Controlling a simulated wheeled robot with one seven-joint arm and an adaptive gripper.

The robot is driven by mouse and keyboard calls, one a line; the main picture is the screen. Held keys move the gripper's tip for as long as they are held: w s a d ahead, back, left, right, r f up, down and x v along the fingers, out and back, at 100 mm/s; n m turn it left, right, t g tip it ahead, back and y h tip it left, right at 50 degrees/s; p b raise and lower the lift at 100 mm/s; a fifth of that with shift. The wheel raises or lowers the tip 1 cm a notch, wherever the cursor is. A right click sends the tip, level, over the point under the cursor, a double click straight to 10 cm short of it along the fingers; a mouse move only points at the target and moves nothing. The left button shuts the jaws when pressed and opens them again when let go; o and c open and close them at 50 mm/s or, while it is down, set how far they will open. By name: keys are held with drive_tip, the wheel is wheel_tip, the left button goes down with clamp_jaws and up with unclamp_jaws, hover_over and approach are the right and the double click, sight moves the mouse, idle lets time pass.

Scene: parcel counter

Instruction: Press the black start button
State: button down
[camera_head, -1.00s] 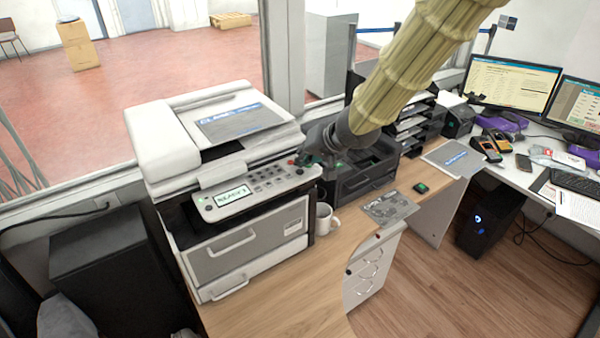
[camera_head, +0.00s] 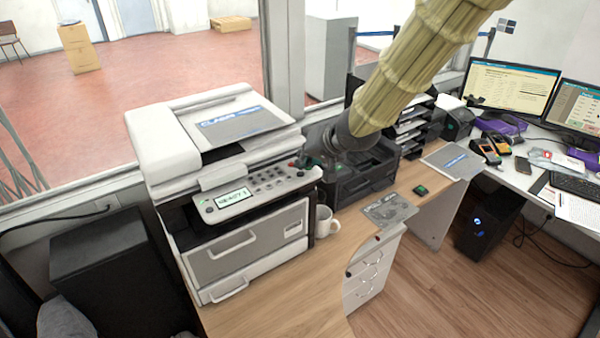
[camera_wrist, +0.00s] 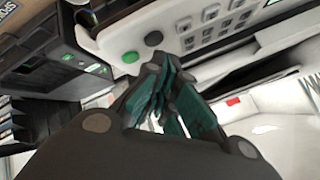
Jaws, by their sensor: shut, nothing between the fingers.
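The white copier (camera_head: 250,240) stands on the wooden counter, with a sloped control panel (camera_head: 262,187) and a lit display (camera_head: 234,198). In the wrist view, a dark round button (camera_wrist: 153,38) and a green round button (camera_wrist: 130,57) sit side by side on the panel (camera_wrist: 118,38), near the keys. The dark one looks like the black start button. My gripper (camera_head: 308,162) is at the panel's right end; its teal fingers (camera_wrist: 165,85) are shut and empty, just short of the buttons in the wrist view. I see no clear contact.
A black tray unit (camera_head: 365,177) stands right of the copier, close under my wrist. A white mug (camera_head: 325,222) stands beside the copier's front right corner. A grey card (camera_head: 390,208) and a small green-topped device (camera_head: 420,190) lie on the counter. The front counter is clear.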

sight(303, 172)
drive_tip(key=shift+f, duration=0.1)
drive_tip(key=shift+f, duration=0.35)
drive_tip(key=shift+f, duration=0.15)
idle(0.7)
drive_tip(key=shift+r+p, duration=0.55)
drive_tip(key=shift+r, duration=0.1)
wheel_tip(303, 172, up, 6)
drive_tip(key=p, duration=0.5)
drive_tip(key=shift+p, duration=0.3)
drive_tip(key=shift+a, duration=0.1)
idle(0.8)
